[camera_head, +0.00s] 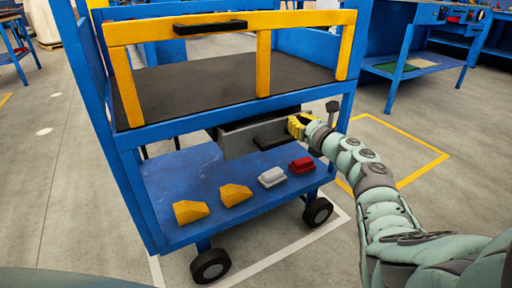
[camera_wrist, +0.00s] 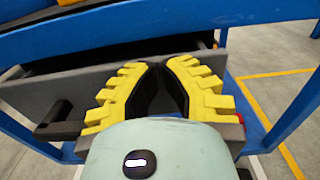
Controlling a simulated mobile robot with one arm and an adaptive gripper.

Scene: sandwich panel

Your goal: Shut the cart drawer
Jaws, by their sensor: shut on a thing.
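The grey cart drawer (camera_head: 238,139) hangs under the upper shelf of the blue cart (camera_head: 190,128). It stands partly out, and a dark gap shows behind its front panel (camera_wrist: 88,88) in the wrist view. A dark bar handle (camera_head: 272,141) runs across the drawer front; its left end (camera_wrist: 55,125) shows in the wrist view. My gripper (camera_head: 298,126), with yellow ribbed fingers, is at the right part of the handle. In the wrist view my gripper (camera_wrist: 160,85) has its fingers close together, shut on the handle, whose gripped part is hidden.
The cart's lower shelf (camera_head: 165,180) holds two yellow pieces (camera_head: 213,203), a white piece (camera_head: 271,177) and a red piece (camera_head: 301,164) below the drawer. The cart has black wheels (camera_head: 211,266). A blue workbench (camera_head: 425,55) stands behind right. Floor around the cart is clear.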

